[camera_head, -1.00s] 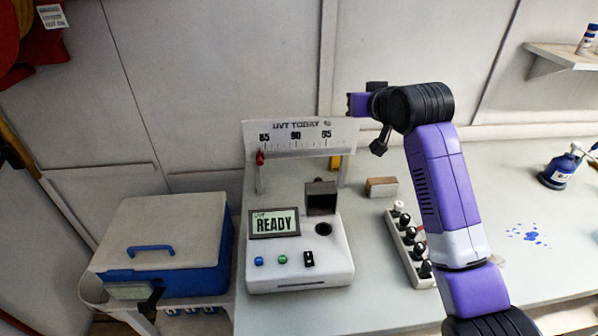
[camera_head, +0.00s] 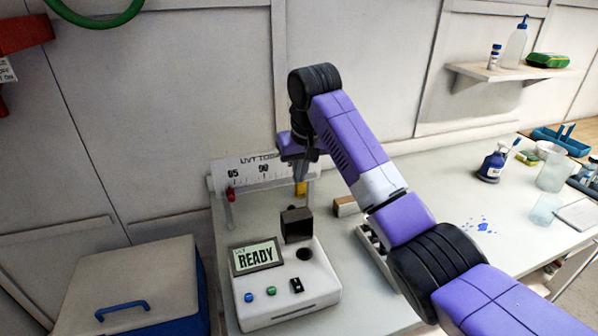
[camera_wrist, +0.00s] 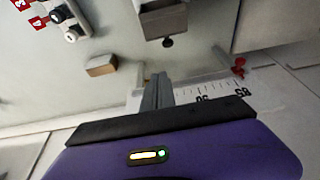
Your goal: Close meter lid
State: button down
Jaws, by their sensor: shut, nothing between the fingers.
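The white meter (camera_head: 285,299) stands on the bench in the head view, its screen (camera_head: 256,257) reading READY. Its dark lid (camera_head: 296,225) stands raised behind the round dark well (camera_head: 304,254). In the wrist view the lid (camera_wrist: 163,22) shows at the top, with a small black knob (camera_wrist: 168,41) on it. My gripper (camera_head: 301,186) is shut and empty, behind and above the lid, in front of the scale board. In the wrist view my gripper (camera_wrist: 158,80) is apart from the lid and knob.
The scale board (camera_head: 250,176) stands behind the meter, close to my gripper. A small tan block (camera_head: 345,206) lies right of the lid. A cooler box (camera_head: 130,285) stands at left. Bench at right has free room.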

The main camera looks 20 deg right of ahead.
notch_tip(320, 180, down, 6)
jog(key=s+p, duration=0.1)
jog(key=p, duration=0.2)
jog(key=shift+s+f, duration=0.25)
jog(key=shift+s, duration=0.15)
dwell(0.6)
